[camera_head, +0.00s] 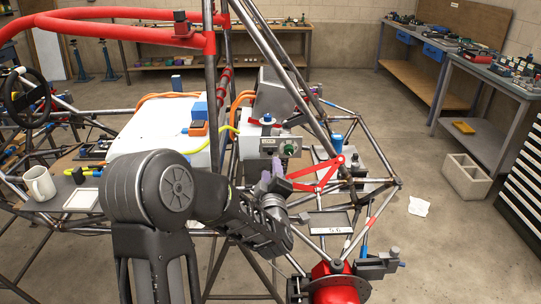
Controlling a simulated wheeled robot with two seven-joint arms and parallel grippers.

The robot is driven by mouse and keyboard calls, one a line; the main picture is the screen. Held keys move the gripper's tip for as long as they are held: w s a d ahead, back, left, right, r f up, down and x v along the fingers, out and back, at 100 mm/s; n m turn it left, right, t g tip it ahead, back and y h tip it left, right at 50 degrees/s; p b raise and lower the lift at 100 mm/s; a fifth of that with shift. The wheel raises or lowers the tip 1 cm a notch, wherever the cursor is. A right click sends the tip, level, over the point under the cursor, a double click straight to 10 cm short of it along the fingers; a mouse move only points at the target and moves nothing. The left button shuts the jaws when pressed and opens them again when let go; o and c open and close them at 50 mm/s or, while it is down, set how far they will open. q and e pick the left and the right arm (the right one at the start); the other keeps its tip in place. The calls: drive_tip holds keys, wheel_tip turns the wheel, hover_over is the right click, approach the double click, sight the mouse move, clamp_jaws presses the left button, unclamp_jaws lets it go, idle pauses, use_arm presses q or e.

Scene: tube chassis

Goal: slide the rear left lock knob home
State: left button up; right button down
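My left arm reaches in from the bottom, and its gripper (270,178) is beside a grey box (262,143) on the tube chassis. Its purple-grey fingertips are below a small plate with a green-and-dark knob (290,149). A blue knob (267,118) stands on top of the box. I cannot tell which knob is the rear left lock knob, or whether the fingers touch anything. The finger gap is too small and partly hidden to read. My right gripper is out of view.
A red bracket (320,176) and bare tubes (378,150) stand close right of the gripper. A white battery-like box (165,130) with orange and yellow cables is to the left. A mug (39,184) stands far left. Open floor (455,250) lies right.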

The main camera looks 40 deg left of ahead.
sight(271, 154)
use_arm(q)
drive_tip(key=p+x, duration=0.2)
drive_tip(key=x, duration=0.5)
drive_tip(key=shift+w+a, duration=0.25)
drive_tip(key=shift+w, duration=0.05)
drive_tip(key=shift+c, duration=0.5)
clamp_jaws()
idle(0.7)
